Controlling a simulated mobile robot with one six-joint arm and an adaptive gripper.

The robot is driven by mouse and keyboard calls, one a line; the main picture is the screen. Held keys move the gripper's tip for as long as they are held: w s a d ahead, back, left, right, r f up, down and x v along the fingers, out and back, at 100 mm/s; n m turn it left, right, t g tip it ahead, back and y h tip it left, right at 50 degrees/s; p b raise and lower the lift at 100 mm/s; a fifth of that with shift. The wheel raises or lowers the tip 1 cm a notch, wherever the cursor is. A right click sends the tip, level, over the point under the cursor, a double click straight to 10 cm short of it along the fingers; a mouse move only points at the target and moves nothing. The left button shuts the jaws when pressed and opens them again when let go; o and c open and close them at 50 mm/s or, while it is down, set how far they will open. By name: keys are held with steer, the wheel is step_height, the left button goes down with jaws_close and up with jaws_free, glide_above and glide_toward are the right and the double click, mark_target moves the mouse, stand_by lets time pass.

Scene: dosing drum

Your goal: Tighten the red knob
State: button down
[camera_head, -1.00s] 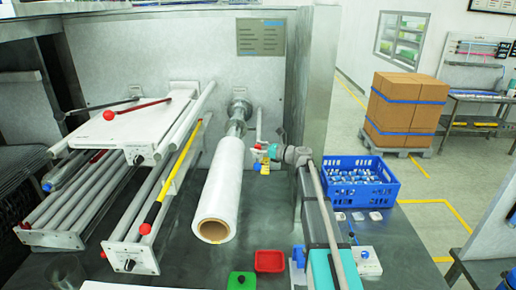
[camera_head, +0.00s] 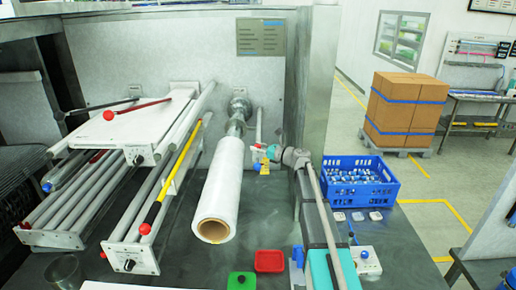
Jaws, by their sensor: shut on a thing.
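My gripper (camera_head: 268,155) is at the end of my arm, which comes in from the lower right and reaches left beside the shaft behind the white film roll (camera_head: 219,190). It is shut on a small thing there. The red knob (camera_head: 258,146) seems to be this thing, a tiny red patch at the jaws, mostly hidden by them. A small yellow and blue piece (camera_head: 264,167) shows just below the jaws. The roll sits on a metal shaft (camera_head: 236,128) fixed to the back wall. How far the knob is turned is not visible.
Left stand grey rollers (camera_head: 85,200) with red ball-ended levers (camera_head: 145,228). A blue crate (camera_head: 360,180) of small items stands right of my arm. A red tray (camera_head: 269,261) and a green block (camera_head: 241,281) lie in front. A metal post (camera_head: 318,90) rises behind the arm.

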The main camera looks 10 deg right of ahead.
steer(key=m+t+h, duration=0.3)
steer(key=shift+s+a, duration=0.1)
steer(key=shift+m+t+h, duration=0.7)
steer(key=shift+m+h, duration=0.2)
steer(key=shift+h, duration=0.5)
steer(key=shift+c, duration=1.9)
jaws_free()
steer(key=v, duration=1.2)
